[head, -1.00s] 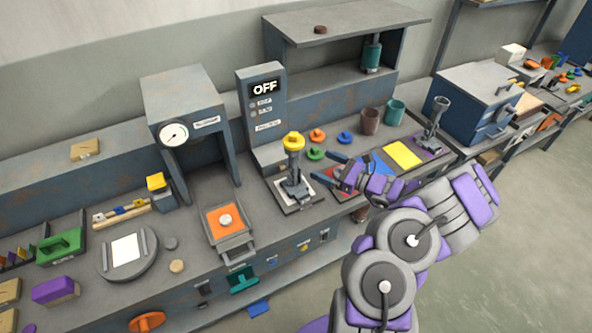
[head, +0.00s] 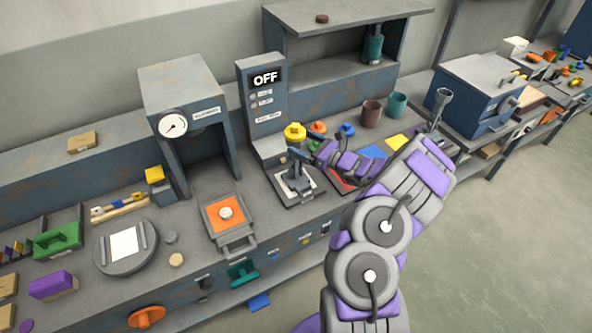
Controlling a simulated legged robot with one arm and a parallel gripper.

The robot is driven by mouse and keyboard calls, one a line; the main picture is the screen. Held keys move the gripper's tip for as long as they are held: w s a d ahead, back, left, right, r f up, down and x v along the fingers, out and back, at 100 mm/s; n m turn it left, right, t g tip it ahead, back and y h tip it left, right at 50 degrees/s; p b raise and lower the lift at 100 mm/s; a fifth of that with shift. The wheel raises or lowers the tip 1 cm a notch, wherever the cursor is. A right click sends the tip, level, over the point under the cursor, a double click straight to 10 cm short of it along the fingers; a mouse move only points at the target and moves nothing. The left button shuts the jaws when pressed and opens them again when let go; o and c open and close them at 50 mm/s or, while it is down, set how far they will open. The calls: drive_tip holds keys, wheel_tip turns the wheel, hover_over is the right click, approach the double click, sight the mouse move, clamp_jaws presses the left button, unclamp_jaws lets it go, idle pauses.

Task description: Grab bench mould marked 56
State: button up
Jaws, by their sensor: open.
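No marking that reads 56 is legible in the head view, so I cannot tell which thing is the mould. A yellow round knob (head: 295,131) tops an upright grey stem on a square base plate (head: 298,198) in front of the machine showing OFF. My gripper (head: 300,163) is open. My wrist and forearm hide part of the coloured mats to the right.
The OFF machine (head: 264,105) stands behind the stem. A press with a gauge (head: 182,90) and an orange-topped tray (head: 225,215) are to the left. Orange (head: 318,127) and blue (head: 347,130) knobs, a brown cup (head: 371,113) and a green cup (head: 396,104) stand behind my gripper.

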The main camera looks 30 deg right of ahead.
drive_tip(key=shift+r+b+x, duration=0.1)
drive_tip(key=shift+b+x, duration=0.2)
drive_tip(key=shift+x, duration=1)
drive_tip(key=shift+r+b+x, duration=0.15)
drive_tip(key=shift+b+x, duration=0.1)
drive_tip(key=shift+x, duration=1.05)
drive_tip(key=shift+c, duration=0.4)
clamp_jaws()
